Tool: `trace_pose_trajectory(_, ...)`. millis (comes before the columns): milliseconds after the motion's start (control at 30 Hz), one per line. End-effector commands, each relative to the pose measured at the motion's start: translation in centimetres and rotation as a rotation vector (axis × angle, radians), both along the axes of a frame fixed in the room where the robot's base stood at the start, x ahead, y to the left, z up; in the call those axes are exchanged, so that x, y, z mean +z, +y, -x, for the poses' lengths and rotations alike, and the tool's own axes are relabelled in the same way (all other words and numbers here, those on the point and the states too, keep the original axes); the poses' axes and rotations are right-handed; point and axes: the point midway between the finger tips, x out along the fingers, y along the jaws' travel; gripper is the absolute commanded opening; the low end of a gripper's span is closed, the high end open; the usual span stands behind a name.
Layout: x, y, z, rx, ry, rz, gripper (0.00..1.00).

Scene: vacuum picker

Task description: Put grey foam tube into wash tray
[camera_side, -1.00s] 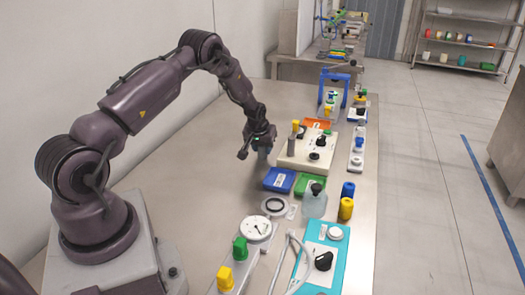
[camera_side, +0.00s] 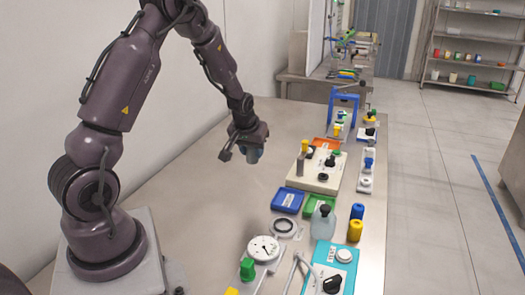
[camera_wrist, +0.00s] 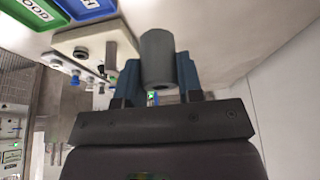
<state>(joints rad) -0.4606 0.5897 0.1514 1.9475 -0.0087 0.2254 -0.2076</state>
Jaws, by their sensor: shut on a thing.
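My gripper (camera_side: 254,156) is shut on the grey foam tube (camera_wrist: 158,58). In the wrist view the tube sits between the two blue-grey fingers, its end jutting past them. In the side view my gripper hangs above bare table, behind and to the left of the blue tray, and the tube is hard to tell from the fingers. The wash tray (camera_side: 287,201) appears to be the blue one; in the wrist view the blue tray (camera_wrist: 62,9) shows a label ending in H. Nothing is visible inside it.
A green tray (camera_side: 319,206) labelled "..OOD" stands to its right. A cream box with knobs (camera_side: 318,182) is behind, an orange tray (camera_side: 320,142) farther back. A clear bottle (camera_side: 323,226), a ring (camera_side: 284,226) and a dial (camera_side: 263,248) are nearer. The table's left is clear.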

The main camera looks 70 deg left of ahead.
Motion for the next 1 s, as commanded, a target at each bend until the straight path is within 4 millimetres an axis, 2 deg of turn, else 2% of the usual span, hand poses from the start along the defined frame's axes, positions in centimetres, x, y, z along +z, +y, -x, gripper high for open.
trace_pose_trajectory(133,0.9,-1.1,1.5,-0.001,-0.002,-0.001,0.08)
trace_pose_trajectory(267,1.3,-2.7,1.3,-0.033,-0.003,-0.001,0.08)
trace_pose_trajectory(467,2.1,-7.4,0.1,-0.152,0.008,-0.026,0.08)
trace_pose_trajectory(600,2.4,-10.7,0.7,-0.188,0.016,-0.037,0.08)
trace_pose_trajectory(700,2.4,-12.4,1.7,-0.178,0.018,-0.035,0.08)
trace_pose_trajectory(833,2.3,-13.4,3.4,-0.124,0.015,-0.025,0.08)
trace_pose_trajectory(900,2.1,-12.9,4.7,-0.054,0.013,-0.014,0.08)
trace_pose_trajectory(1000,1.7,-12.5,4.6,-0.007,0.004,-0.004,0.08)
